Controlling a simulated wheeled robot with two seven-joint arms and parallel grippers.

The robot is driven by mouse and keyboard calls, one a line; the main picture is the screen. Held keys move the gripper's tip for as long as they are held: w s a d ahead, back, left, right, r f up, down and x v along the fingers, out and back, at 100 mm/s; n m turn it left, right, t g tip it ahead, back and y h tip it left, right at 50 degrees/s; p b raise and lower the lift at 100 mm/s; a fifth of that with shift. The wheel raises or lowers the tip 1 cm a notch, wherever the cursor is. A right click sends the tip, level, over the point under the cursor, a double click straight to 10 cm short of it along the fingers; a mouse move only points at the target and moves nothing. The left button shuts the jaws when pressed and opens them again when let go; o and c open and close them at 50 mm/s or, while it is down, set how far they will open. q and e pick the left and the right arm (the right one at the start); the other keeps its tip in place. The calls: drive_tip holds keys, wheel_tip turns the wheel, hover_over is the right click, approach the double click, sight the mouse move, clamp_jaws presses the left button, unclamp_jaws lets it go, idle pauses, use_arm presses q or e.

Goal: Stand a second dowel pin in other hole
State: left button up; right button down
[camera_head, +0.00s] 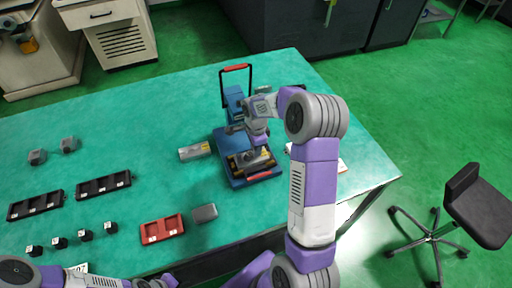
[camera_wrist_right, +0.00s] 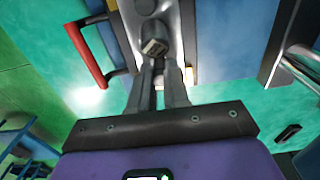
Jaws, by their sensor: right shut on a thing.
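A blue machine (camera_head: 233,110) stands on the green table, with a red-topped handle frame. Its low base (camera_head: 236,178) holds a metal block (camera_head: 240,163) partly hidden by my right arm. My right gripper (camera_head: 257,140) is above this base, pointing down. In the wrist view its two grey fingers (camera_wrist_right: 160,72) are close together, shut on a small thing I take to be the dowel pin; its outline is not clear. A dark block with a pale end (camera_wrist_right: 153,45) shows at the fingertips. The holes cannot be made out. My left arm is at the bottom left; its gripper cannot be made out clearly.
A grey bar with a yellow label (camera_head: 195,151) lies left of the machine. Two black trays (camera_head: 103,186), several small black pieces, a red tray (camera_head: 162,229) and a grey box (camera_head: 205,213) are to the left and front. A pale flat thing is partly behind my right arm.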

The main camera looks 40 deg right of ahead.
drive_tip(key=shift+f, duration=0.1)
idle(0.4)
drive_tip(key=c, duration=1)
unclamp_jaws()
wheel_tip(320, 180, up, 8)
drive_tip(key=shift+f+p, duration=0.2)
drive_tip(key=shift+p, duration=0.5)
